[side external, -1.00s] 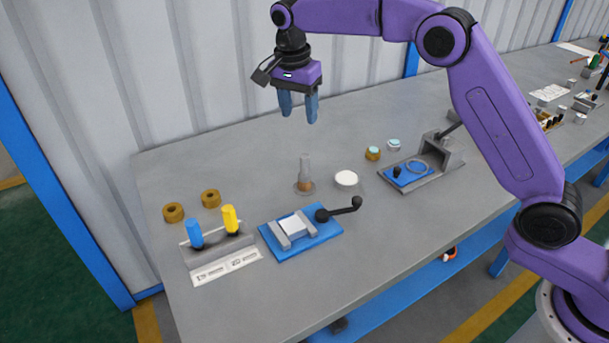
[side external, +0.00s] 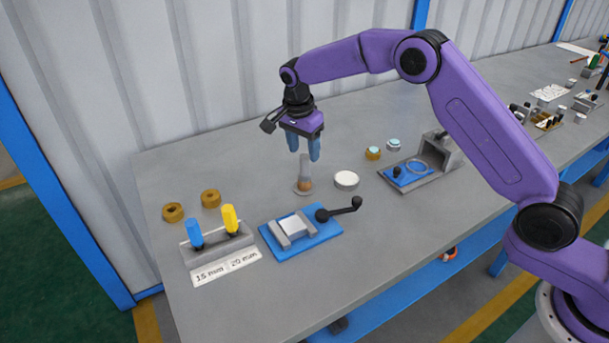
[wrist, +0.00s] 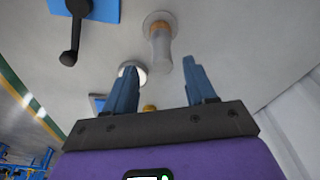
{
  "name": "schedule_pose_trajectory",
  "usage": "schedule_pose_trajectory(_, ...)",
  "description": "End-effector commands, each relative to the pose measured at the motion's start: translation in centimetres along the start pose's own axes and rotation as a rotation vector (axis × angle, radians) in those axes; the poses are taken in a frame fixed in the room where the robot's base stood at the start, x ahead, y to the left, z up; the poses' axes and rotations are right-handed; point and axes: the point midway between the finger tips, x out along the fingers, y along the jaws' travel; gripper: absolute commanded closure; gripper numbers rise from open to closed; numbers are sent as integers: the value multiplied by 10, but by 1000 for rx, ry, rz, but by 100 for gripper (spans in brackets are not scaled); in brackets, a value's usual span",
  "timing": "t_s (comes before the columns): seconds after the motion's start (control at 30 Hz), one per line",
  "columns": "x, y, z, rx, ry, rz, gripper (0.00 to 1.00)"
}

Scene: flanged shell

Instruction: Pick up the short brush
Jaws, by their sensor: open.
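A short upright grey piece with a brown lower part (side external: 304,177), which looks like the short brush, stands on a small round base near the middle of the bench. In the wrist view its grey handle (wrist: 160,45) points toward my gripper, with an orange-brown band near the round base. My gripper (side external: 304,154) is open and empty, with its blue fingers pointing down. In the side view the fingertips overlap the top of the handle; the exact gap is unclear. In the wrist view the handle's end shows ahead of the gap between my fingers (wrist: 160,70).
A white-topped round tin (side external: 346,180) stands right of the brush. A blue-based clamp (side external: 300,238) with a black-knobbed lever lies in front. A rack (side external: 218,250) holds blue and yellow handles. Two brown rings (side external: 173,212) lie left. A grey bracket fixture (side external: 437,160) stands right.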

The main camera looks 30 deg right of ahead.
Motion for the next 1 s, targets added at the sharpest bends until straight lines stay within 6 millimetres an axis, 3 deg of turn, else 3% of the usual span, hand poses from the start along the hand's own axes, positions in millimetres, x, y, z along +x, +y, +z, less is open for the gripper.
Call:
schedule_pose_trajectory(0.17, 11, 0, 0, 0, 0, 2, 45)
schedule_pose_trajectory(0.5, 52, -2, -2, 0, 1, 1, 45)
schedule_pose_trajectory(0.8, 57, -3, -2, 0, 1, 0, 45)
schedule_pose_trajectory(1.0, 56, -3, -2, 0, 1, 0, 100)
